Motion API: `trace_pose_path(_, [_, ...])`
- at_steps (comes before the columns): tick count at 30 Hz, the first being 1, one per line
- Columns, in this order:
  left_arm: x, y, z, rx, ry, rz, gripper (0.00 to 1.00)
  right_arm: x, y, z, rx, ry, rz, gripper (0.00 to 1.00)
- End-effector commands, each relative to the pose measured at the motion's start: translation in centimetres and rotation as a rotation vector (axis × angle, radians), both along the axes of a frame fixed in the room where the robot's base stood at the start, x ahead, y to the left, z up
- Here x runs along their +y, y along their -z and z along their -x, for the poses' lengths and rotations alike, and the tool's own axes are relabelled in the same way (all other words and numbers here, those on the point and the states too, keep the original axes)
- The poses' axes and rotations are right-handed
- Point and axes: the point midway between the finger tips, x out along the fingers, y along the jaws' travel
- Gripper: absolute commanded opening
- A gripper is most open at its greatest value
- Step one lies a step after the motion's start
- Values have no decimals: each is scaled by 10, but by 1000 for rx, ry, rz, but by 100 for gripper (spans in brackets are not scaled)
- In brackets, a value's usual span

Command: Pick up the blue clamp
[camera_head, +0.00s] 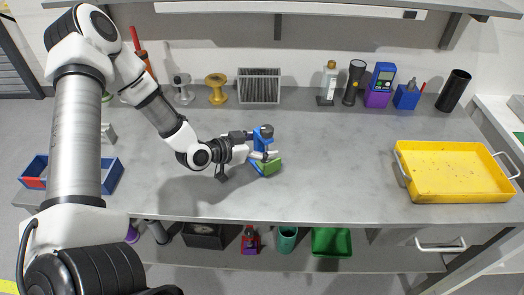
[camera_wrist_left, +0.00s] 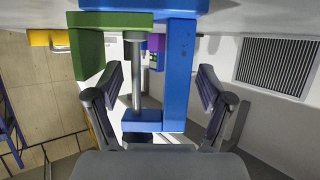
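The blue clamp (camera_head: 262,144) stands on the grey table near the middle, with a green block (camera_head: 270,166) at its base. In the left wrist view the clamp's blue frame (camera_wrist_left: 179,80) and grey screw rod show large and upside down, with the green block (camera_wrist_left: 90,48) at the top. My left gripper (camera_head: 257,147) comes in from the left at the clamp. In the wrist view its fingers (camera_wrist_left: 161,82) are open, one on each side of the clamp, with visible gaps. My right gripper is not in view.
A yellow tray (camera_head: 452,195) lies at the right. A blue bin (camera_head: 112,177) stands at the far left. Along the back stand a gold spool (camera_head: 216,88), a grey grille box (camera_head: 259,99), a bottle (camera_head: 328,83) and black cylinders. The table between clamp and tray is clear.

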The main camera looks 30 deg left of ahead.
Motion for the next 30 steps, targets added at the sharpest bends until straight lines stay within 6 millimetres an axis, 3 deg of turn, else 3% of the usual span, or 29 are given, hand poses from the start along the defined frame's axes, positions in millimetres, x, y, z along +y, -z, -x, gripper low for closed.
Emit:
trace_pose_path(1, [0,0,0,0,0,0,55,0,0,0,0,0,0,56])
trace_pose_path(6, [0,0,0,0,0,0,0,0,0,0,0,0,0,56])
trace_pose_path(17, [0,-3,0,-2,-1,0,0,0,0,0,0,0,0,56])
trace_pose_path(30, [0,-38,0,-4,-1,0,0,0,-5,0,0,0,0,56])
